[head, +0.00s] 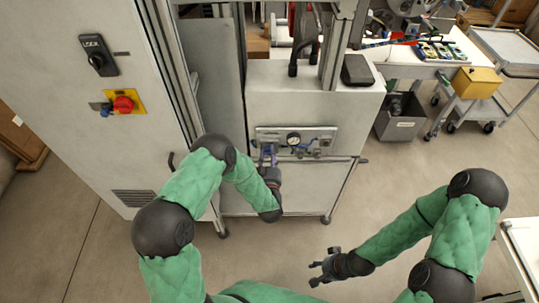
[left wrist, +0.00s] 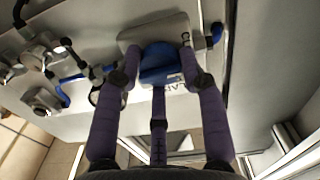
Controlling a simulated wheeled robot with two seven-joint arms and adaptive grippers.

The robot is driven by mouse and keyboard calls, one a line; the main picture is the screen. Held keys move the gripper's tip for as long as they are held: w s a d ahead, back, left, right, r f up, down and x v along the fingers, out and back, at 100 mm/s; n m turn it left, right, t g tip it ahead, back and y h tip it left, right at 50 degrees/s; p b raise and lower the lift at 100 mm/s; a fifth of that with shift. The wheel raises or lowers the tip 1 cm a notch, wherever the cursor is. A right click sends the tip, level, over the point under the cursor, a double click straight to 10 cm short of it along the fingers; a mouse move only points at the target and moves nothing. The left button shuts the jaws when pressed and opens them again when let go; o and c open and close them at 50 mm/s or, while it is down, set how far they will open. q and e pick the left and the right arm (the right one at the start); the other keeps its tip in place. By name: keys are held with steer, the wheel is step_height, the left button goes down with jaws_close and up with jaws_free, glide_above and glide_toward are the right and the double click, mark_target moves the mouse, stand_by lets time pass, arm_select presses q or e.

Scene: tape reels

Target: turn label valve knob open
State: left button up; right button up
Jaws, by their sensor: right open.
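The blue label valve knob (left wrist: 160,62) sits on a pale plate (left wrist: 136,34) with part of its lettering showing in the left wrist view. The purple fingers of my left gripper (left wrist: 160,78) close around it from both sides, with a third finger below, and their tips appear to touch it. In the head view my left gripper (head: 268,156) is at the left end of the valve panel (head: 330,133), and the knob is largely hidden there. My right gripper (head: 322,267) is open and empty above the floor, well away from the panel.
A round gauge (head: 293,139) and blue-handled fittings sit right of my left gripper. The tall cabinet (head: 70,80) with a red emergency knob (head: 123,104) stands at left. A grey bin (head: 400,122) and a yellow box (head: 475,82) are at right. Floor around my right gripper is clear.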

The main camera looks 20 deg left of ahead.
arm_select(q)
steer(key=shift+r, duration=0.15)
steer(key=shift+c, duration=0.2)
steer(key=m+b, duration=0.1)
steer(key=m, duration=0.2)
steer(key=shift+w+m, duration=0.1)
steer(key=shift+m, duration=0.3)
steer(key=shift+w+d+r+m+b, duration=0.1)
steer(key=shift+m+b, duration=0.45)
steer(key=shift+m, duration=3)
steer(key=shift+r+m+b, duration=0.1)
steer(key=shift+m+b, duration=0.4)
steer(key=shift+m, duration=3.05)
